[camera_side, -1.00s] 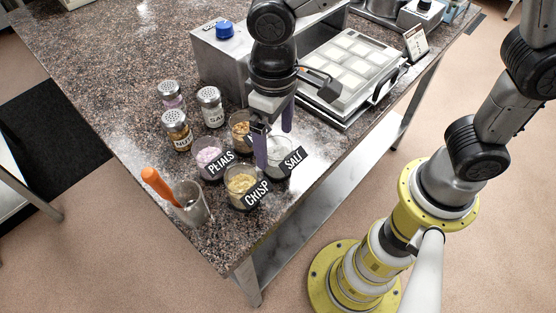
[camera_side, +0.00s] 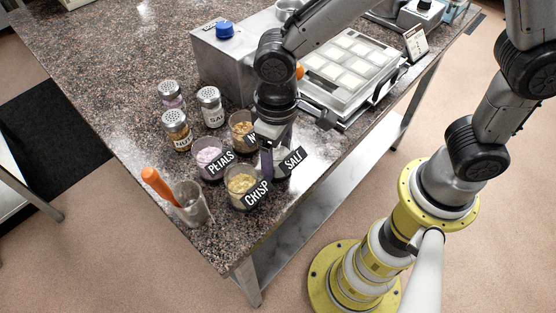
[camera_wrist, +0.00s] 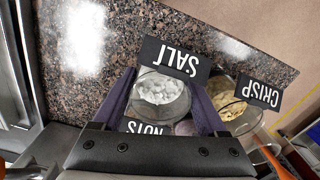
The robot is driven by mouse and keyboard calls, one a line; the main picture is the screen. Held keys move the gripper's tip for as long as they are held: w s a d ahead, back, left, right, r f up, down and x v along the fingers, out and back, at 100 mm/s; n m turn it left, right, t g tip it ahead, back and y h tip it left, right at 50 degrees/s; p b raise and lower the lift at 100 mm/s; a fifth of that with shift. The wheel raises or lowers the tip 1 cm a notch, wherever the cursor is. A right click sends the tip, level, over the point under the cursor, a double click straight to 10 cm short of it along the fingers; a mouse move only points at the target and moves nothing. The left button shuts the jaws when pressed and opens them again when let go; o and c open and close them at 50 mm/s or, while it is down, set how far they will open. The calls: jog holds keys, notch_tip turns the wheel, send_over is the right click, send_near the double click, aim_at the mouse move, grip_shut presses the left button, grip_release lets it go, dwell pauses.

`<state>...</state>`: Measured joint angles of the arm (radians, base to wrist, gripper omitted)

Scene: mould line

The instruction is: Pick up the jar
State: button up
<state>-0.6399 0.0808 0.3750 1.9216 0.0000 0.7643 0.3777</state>
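A clear glass jar of white salt (camera_wrist: 160,92) stands on the counter with a black SALT sign (camera_wrist: 174,62) at its rim. In the side view the SALT sign (camera_side: 293,159) shows, but my gripper hides most of the jar. My gripper (camera_wrist: 160,84) points down over the jar, with one purple finger on each side of it. The fingers are spread; whether either touches the glass cannot be told. In the side view my gripper (camera_side: 279,160) is low at the jar.
Jars marked CRISP (camera_side: 241,183), PETALS (camera_side: 208,160) and nuts (camera_side: 242,126) stand close by. Several metal-topped shakers (camera_side: 210,106) are behind them. A metal cup (camera_side: 192,206) with an orange handle is front left. A tray machine (camera_side: 350,65) is behind right. The counter's front edge is near.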

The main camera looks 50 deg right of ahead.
jog(key=c, duration=1)
jog(key=shift+r, duration=0.15)
